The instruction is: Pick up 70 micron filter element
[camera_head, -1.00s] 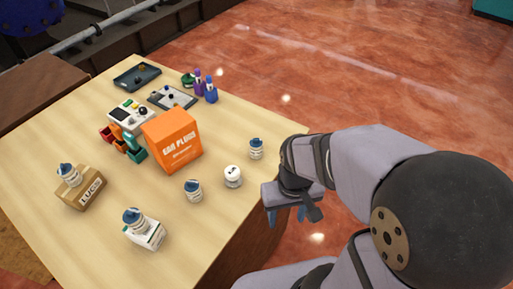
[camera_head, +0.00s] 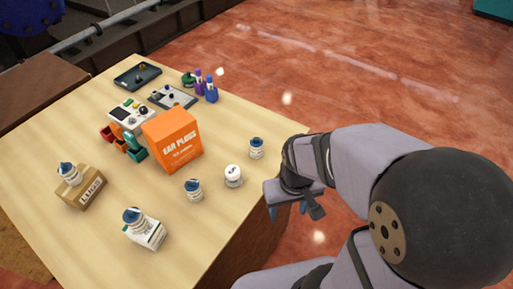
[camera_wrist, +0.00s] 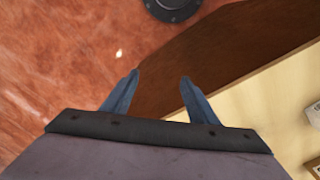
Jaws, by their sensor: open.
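I cannot tell which item is the 70 micron filter element, as the small labels are unreadable. Candidates on the table (camera_head: 215,222) are a white round piece (camera_head: 233,176) and white pieces with blue tops: one at the right (camera_head: 256,148), one at the front (camera_head: 193,190), one on a white box (camera_head: 134,218) and one on a cardboard box (camera_head: 69,173). My gripper (camera_head: 289,208) is off the table's right edge, apart from all of them. In the wrist view my gripper (camera_wrist: 160,76) has two blue fingers spread apart with nothing between them.
An orange ear plugs box (camera_head: 172,140) stands mid-table. The table's front area is mostly clear.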

